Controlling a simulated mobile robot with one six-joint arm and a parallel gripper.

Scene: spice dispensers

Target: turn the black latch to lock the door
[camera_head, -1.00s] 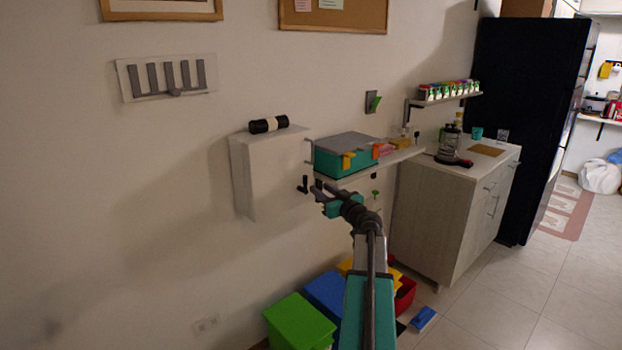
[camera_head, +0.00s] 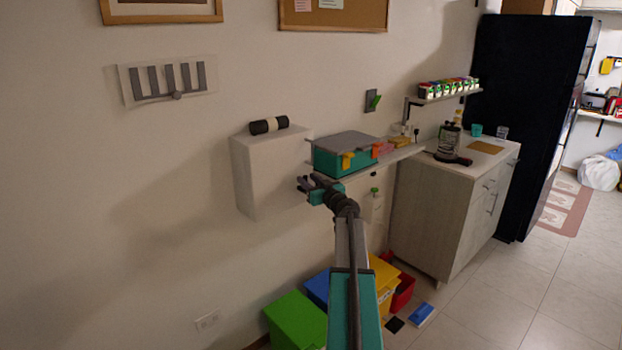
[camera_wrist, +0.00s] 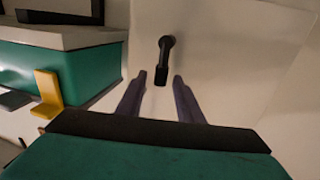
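The black latch (camera_wrist: 165,60) sits on the pale door (camera_wrist: 225,40) of the wall cabinet, pointing down in the wrist view. My gripper (camera_wrist: 160,80) is open, with one finger on each side of the latch's lower end. The fingers look apart from the latch, and I cannot tell the depth between them. In the head view my gripper (camera_head: 308,186) is at the right side of the white wall cabinet (camera_head: 272,168), and the latch is hidden behind it.
A teal box (camera_head: 345,155) with yellow clips stands on a wall shelf close beside my gripper; it also fills the left of the wrist view (camera_wrist: 85,70). A black and white roll (camera_head: 269,125) lies on the cabinet. Coloured bins (camera_head: 295,322) stand on the floor below.

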